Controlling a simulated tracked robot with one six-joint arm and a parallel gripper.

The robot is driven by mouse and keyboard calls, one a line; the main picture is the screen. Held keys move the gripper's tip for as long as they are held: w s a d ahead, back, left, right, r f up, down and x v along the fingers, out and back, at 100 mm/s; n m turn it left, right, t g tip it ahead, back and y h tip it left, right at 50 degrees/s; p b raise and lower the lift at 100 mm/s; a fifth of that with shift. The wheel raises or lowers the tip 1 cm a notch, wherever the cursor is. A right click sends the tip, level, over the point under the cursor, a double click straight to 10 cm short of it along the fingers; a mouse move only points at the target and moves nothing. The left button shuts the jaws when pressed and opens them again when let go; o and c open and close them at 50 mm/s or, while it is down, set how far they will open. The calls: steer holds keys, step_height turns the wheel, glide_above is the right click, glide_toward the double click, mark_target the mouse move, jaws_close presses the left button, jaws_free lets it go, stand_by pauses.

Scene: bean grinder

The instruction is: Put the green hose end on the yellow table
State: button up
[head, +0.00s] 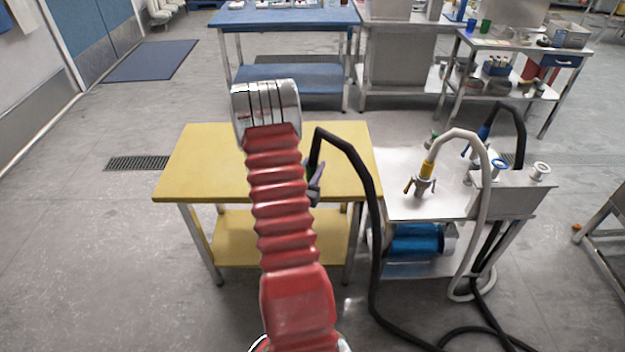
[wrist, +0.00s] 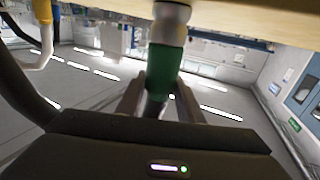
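The green hose end (wrist: 165,68) sits between the two fingers of my gripper (wrist: 158,85) in the wrist view, with a metal tip pointing to the top of the picture. My gripper is shut on it. In the head view my gripper (head: 315,190) is partly hidden behind my red arm, at the right part of the yellow table (head: 205,165). The black hose (head: 366,190) arches up from it and drops to the floor. The table's edge (wrist: 240,18) crosses the top of the wrist view, close to the tip. I cannot tell whether they touch.
The yellow tabletop shows no other objects. A steel table (head: 405,205) stands close on the right with a yellow-collared white hose (head: 428,165) and a blue-collared hose (head: 483,132). Hose loops lie on the floor at right. A blue workbench (head: 285,17) stands behind.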

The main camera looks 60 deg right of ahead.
jaws_close()
stand_by(0.3)
steer(key=shift+r, duration=0.15)
steer(key=shift+r, duration=4.9)
